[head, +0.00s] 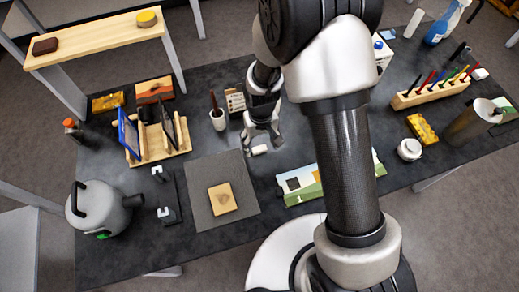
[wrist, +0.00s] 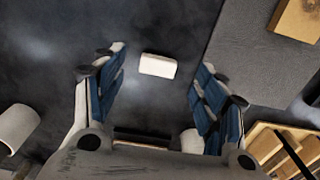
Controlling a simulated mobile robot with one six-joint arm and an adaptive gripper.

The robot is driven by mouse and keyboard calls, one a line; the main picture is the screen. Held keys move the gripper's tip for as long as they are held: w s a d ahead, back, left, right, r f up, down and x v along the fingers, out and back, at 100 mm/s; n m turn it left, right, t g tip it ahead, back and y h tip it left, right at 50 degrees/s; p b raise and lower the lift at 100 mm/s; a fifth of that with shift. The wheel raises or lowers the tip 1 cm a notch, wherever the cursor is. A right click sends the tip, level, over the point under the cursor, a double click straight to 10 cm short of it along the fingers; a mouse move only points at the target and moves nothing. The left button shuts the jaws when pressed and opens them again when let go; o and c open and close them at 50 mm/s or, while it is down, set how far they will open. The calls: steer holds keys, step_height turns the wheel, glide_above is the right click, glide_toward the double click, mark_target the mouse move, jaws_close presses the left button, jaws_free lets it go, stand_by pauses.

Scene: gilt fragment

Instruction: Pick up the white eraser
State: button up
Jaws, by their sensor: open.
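The white eraser (head: 259,150) is a small white block lying on the dark table, just right of the grey mat, in the head view. In the wrist view the eraser (wrist: 158,66) lies flat ahead of the fingertips, centred between the two fingers and touching neither. My gripper (head: 263,140) is open and empty, pointing down close above the table beside the eraser. Its blue-padded fingers (wrist: 160,62) stand wide apart in the wrist view.
A grey mat (head: 237,205) with a wooden block (head: 221,198) lies left of the eraser. A white cup (head: 217,121) and a small box (head: 235,101) stand behind. A flat green and white carton (head: 300,183) lies to the right, partly behind my arm. The table around the eraser is bare.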

mark_target(260, 151)
step_height(260, 151, down, 5)
steer(key=shift+w+r+b, duration=0.1)
steer(key=shift+r+b, duration=0.05)
steer(key=shift+b, duration=0.45)
steer(key=shift+r, duration=0.1)
steer(key=shift+c, duration=0.5)
steer(key=c, duration=0.9)
steer(key=shift+c, duration=0.2)
steer(key=shift+r, duration=0.1)
step_height(260, 151, up, 20)
steer(key=p, duration=0.4)
steer(key=shift+p, duration=0.3)
